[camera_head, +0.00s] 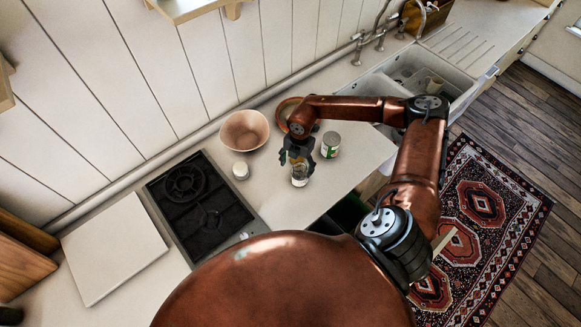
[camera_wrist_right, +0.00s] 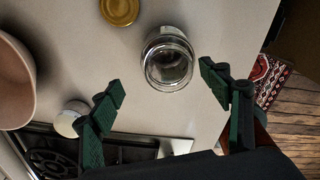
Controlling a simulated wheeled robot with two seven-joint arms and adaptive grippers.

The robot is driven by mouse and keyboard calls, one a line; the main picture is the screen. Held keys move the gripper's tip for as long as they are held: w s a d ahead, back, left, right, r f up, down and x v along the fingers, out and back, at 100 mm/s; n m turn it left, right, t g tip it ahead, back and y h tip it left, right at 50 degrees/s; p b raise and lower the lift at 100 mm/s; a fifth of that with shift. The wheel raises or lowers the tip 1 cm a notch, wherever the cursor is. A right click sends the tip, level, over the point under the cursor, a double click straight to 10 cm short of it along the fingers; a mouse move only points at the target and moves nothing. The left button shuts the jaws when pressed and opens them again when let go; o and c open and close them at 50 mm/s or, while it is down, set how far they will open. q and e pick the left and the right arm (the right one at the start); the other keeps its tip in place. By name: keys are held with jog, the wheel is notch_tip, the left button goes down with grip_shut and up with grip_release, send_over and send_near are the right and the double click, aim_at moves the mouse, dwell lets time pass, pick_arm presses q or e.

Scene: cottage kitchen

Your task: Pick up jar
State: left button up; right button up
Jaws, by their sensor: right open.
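The clear glass jar (camera_head: 299,178) stands upright on the pale counter, just below my right gripper (camera_head: 297,164). In the right wrist view the open-topped jar (camera_wrist_right: 168,62) sits ahead of the two dark green fingers of the right gripper (camera_wrist_right: 162,76). The fingers are spread wide, one towards each side of the jar, with clear gaps and nothing held. The gripper hides part of the jar's top in the head view. My left gripper is not in view.
A pinkish bowl (camera_head: 244,131) and a small white container (camera_head: 240,171) stand left of the jar. A green-and-white can (camera_head: 330,145) stands right of it. A gold lid (camera_wrist_right: 119,9) lies nearby. The black hob (camera_head: 200,208) is at left, the sink (camera_head: 405,75) beyond.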

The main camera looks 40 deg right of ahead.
jog(key=shift+d, duration=0.35)
jog(key=shift+d+f+h, duration=0.1)
jog(key=shift+h, duration=0.2)
jog(key=shift+f+p, duration=0.3)
jog(key=shift+f, duration=0.5)
jog(key=shift+s+f, duration=0.1)
jog(key=shift+f, duration=0.25)
jog(key=f, duration=0.1)
jog(key=f+p, duration=0.1)
jog(key=f, duration=0.1)
jog(key=f+p, duration=0.1)
jog(key=shift+s+d+f, duration=0.1)
jog(key=shift+s+f, duration=0.15)
jog(key=shift+s, duration=0.1)
jog(key=shift+f, duration=0.3)
jog(key=c, duration=1.4)
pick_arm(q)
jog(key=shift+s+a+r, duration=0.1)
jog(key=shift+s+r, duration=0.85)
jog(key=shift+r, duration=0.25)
